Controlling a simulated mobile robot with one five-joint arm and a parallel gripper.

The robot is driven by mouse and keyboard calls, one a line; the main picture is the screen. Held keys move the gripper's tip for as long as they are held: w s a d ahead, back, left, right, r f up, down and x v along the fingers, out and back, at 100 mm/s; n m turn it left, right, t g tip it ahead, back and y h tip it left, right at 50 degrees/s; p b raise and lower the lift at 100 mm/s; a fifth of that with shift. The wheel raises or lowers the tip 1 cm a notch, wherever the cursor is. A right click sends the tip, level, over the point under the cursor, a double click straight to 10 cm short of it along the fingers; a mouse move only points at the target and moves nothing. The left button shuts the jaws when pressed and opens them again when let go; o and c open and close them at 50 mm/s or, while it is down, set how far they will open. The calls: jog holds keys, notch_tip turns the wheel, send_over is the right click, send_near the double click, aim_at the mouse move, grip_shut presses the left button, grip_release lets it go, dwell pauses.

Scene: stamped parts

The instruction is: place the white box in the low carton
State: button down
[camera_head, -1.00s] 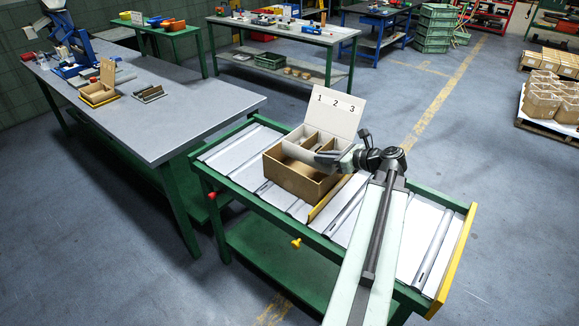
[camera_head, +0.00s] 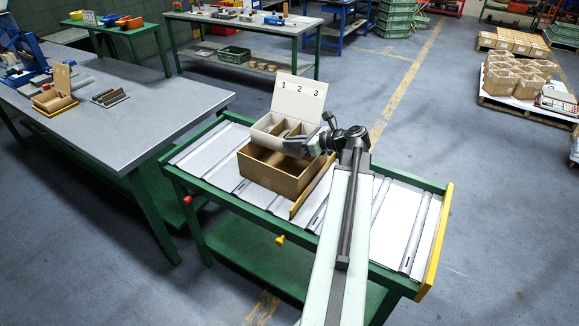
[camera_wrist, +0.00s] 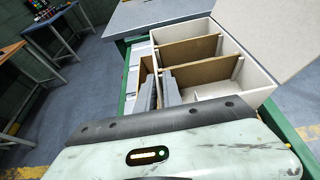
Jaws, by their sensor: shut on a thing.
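The white box (camera_head: 262,133) is an open divided tray with a raised lid marked 1 2 3. It overlaps the back of the low brown carton (camera_head: 275,182) in the head view; the gap between them cannot be judged. The carton stands on the green roller table, its front interior visible and empty. My gripper (camera_head: 293,147) is at the box's right side. In the wrist view my two grey fingers (camera_wrist: 160,90) are closed at the box's near wall, and the white box (camera_wrist: 245,80) shows brown dividers. The exact grip spot is partly hidden.
The green roller table (camera_head: 190,178) has a yellow strip beside the carton and free rollers to the right. A grey workbench (camera_head: 130,125) with small fixtures stands at left. More benches stand behind. A pallet of cartons (camera_head: 515,105) is at far right.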

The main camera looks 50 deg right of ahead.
aim_at(298, 158)
notch_tip(298, 158, down, 9)
jog(key=b, duration=0.7)
jog(key=shift+f+b, duration=0.2)
jog(key=shift+b, duration=0.2)
jog(key=c, duration=1.5)
grip_release()
jog(key=shift+r, duration=0.1)
notch_tip(298, 158, up, 2)
jog(key=shift+p, duration=1.1)
jog(key=p+v, duration=0.3)
jog(key=v, duration=0.8)
jog(key=shift+s+f+p, duration=0.25)
jog(key=shift+s+p, duration=0.1)
jog(key=shift+s, duration=0.15)
